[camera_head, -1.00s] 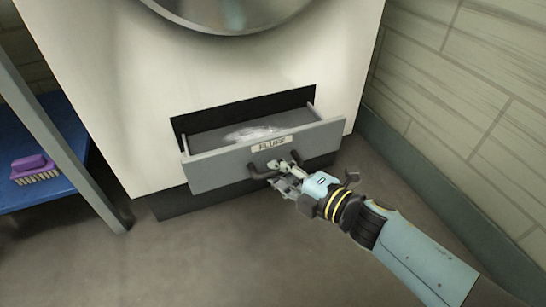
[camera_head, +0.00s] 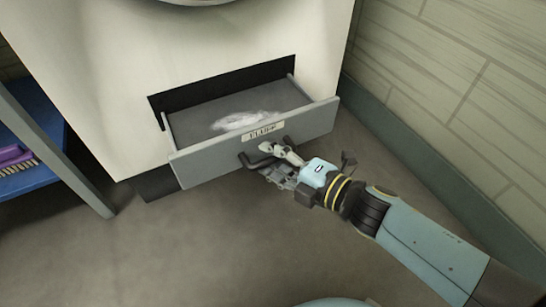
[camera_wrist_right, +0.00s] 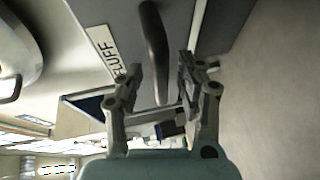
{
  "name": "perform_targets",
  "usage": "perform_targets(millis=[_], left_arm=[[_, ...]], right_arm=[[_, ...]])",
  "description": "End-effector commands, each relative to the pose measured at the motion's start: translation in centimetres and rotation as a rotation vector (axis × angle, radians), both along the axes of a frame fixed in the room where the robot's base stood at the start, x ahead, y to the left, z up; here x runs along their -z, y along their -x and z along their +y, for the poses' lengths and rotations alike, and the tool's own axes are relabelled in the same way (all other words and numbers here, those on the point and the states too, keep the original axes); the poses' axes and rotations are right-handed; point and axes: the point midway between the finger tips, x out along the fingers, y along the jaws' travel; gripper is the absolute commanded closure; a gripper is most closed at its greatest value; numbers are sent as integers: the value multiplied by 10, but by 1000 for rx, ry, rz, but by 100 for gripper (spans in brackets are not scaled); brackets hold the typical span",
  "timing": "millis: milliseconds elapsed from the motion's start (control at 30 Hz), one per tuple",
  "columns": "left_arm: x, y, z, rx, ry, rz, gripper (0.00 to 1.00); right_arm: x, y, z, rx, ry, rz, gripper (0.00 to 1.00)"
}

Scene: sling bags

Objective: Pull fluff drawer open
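The grey fluff drawer (camera_head: 210,163) sticks out of the white machine, clearly open. Its front carries a "FLUFF" label (camera_head: 263,131), also readable in the right wrist view (camera_wrist_right: 103,50). White fluff (camera_head: 246,121) lies inside. My right gripper (camera_head: 272,160) is at the dark drawer handle (camera_head: 250,163). In the right wrist view the handle (camera_wrist_right: 155,50) runs between the two fingers (camera_wrist_right: 160,78), with visible gaps on both sides, so the fingers are around it but do not look closed on it. My left gripper is not in view.
The white machine (camera_head: 100,80) stands behind the drawer. A blue shelf (camera_head: 35,178) with a purple brush (camera_head: 12,156) and a grey post is at the left. A tiled wall (camera_head: 450,90) bounds the right. The floor (camera_head: 190,250) before the drawer is clear.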

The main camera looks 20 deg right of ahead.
Motion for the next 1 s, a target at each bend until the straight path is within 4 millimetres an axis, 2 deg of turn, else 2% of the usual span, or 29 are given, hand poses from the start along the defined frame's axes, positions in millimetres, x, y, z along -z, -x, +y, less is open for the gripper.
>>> perform_targets(millis=[233, 333, 800, 1000], left_arm=[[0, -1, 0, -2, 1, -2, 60], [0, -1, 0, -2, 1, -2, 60], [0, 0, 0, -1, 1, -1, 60], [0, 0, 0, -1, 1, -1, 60]], right_arm=[[0, 1, 0, 0, 1, 0, 62], [-1, 7, -3, 0, 2, 1, 62], [-17, 92, -42, -2, 2, 2, 62], [-21, 106, -49, 0, 0, 1, 62]])
